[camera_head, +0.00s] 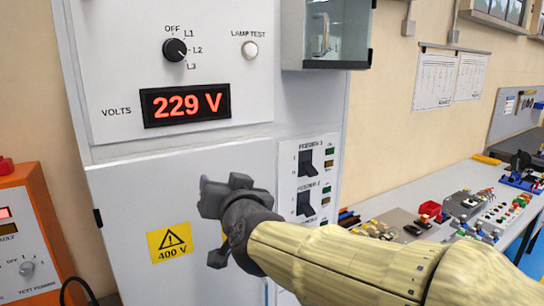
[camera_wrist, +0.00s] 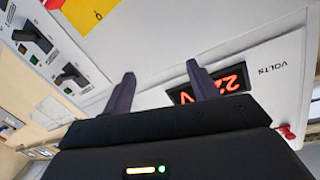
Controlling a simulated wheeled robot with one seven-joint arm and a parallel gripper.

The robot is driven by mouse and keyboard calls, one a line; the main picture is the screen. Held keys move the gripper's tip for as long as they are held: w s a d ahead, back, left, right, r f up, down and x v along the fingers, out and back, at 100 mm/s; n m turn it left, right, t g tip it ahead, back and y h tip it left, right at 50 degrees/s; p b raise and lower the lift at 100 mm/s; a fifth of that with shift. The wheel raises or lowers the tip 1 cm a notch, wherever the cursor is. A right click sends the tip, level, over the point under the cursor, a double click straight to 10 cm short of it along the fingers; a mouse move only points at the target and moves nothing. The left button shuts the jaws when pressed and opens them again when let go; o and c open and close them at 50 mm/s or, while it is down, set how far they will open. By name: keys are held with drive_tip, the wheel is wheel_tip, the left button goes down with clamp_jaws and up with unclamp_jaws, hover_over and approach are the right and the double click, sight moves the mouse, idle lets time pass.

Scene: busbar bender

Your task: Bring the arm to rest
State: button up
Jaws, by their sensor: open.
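My gripper (camera_head: 222,190) is in front of the lower door of a grey electrical cabinet (camera_head: 130,190), left of the feeder switches, in the head view. In the wrist view my gripper (camera_wrist: 158,85) shows two dark fingers spread apart with nothing between them. The cabinet face lies beyond the fingertips. Whether they touch it cannot be told. My arm reaches in from the lower right of the head view.
A selector knob (camera_head: 175,50) points between markings above a red display (camera_head: 186,104) reading 229 V. Feeder switches (camera_head: 306,163) are right of my gripper. An orange unit (camera_head: 30,235) stands at left. A cluttered bench (camera_head: 410,215) runs along the right.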

drive_tip(key=d+f+g+h, duration=0.1)
drive_tip(key=d+f+g, duration=0.1)
drive_tip(key=d+f, duration=0.35)
drive_tip(key=d+f+g+h, duration=0.2)
drive_tip(key=d+f, duration=0.1)
drive_tip(key=f, duration=0.6)
drive_tip(key=s+d+f+g+h, duration=0.1)
drive_tip(key=s+d+f+g, duration=0.3)
drive_tip(key=s+d+f, duration=0.2)
drive_tip(key=s+d+f+g+h, duration=0.2)
drive_tip(key=s+d+f+g, duration=0.2)
drive_tip(key=s+d+f, duration=0.3)
drive_tip(key=d+f, duration=0.3)
drive_tip(key=f, duration=0.3)
drive_tip(key=shift+s+d+f+m+g+h, duration=0.15)
drive_tip(key=shift+s+f+m+g+h, duration=0.15)
drive_tip(key=shift+f+m+g, duration=0.1)
drive_tip(key=shift+w, duration=0.1)
idle(0.9)
